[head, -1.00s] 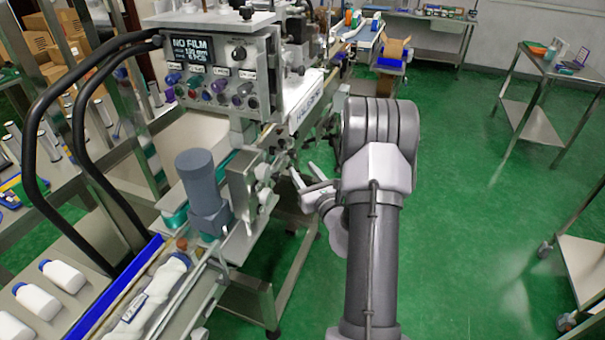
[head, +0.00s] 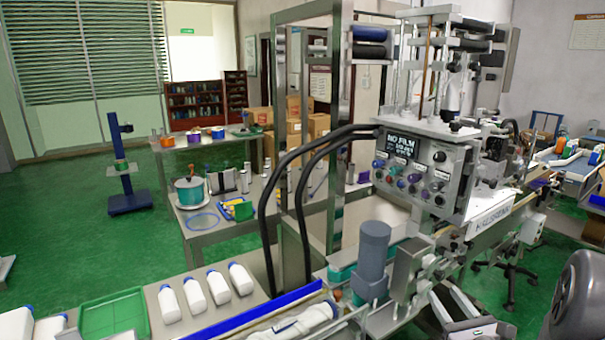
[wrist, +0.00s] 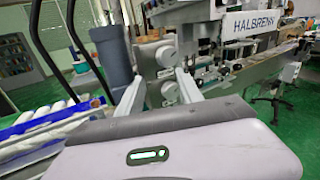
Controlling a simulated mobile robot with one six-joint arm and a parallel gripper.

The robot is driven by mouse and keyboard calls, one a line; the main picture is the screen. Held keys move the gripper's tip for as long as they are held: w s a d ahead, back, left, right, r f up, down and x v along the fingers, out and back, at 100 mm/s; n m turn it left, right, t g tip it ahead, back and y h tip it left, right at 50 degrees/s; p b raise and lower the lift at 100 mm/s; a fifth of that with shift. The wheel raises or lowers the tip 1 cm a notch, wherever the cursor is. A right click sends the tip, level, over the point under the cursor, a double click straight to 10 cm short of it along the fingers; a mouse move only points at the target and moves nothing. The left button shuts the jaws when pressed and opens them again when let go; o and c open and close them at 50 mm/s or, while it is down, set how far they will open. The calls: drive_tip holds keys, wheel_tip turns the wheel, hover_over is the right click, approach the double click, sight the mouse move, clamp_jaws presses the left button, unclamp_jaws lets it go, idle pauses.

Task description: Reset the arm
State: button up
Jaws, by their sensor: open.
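My gripper (wrist: 160,90) is open and empty in the wrist view. Its two pale fingers stand well apart above the grey and white gripper body. They point toward the side of the sleeve applicator (wrist: 205,40), with grey knobs showing between and beyond them. In the head view, part of my gripper and my dark arm show at the lower right, in front of the machine. The sleeve applicator (head: 470,185) has a control panel (head: 403,165) whose display reads "NO FILM". I cannot tell whether the fingers touch the machine.
A grey cylinder (head: 372,260) stands on the machine's near side. A green tray (head: 112,315) sits at the lower left. Green floor (head: 60,215) is open at the left.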

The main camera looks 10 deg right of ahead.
drive_tip(key=s+a+r+n+g+y, duration=0.25)
drive_tip(key=a+n+y, duration=0.2)
drive_tip(key=a, duration=0.45)
drive_tip(key=s+a+r+n+g+y, duration=0.25)
drive_tip(key=a+r+n, duration=0.2)
drive_tip(key=a, duration=0.45)
drive_tip(key=s+a+r+n+g+y, duration=0.1)
drive_tip(key=a+r+n+g+y, duration=0.2)
drive_tip(key=a+n, duration=0.45)
drive_tip(key=s+a+f+n+g+h, duration=0.2)
drive_tip(key=s+a+n+g, duration=0.55)
drive_tip(key=s, duration=0.75)
drive_tip(key=s+d+n+t+h, duration=0.3)
drive_tip(key=s+d+n+h, duration=0.1)
drive_tip(key=s+n+h, duration=0.1)
drive_tip(key=shift+s+r+n+h, duration=0.25)
drive_tip(key=shift+s+n, duration=0.25)
drive_tip(key=shift+n, duration=0.4)
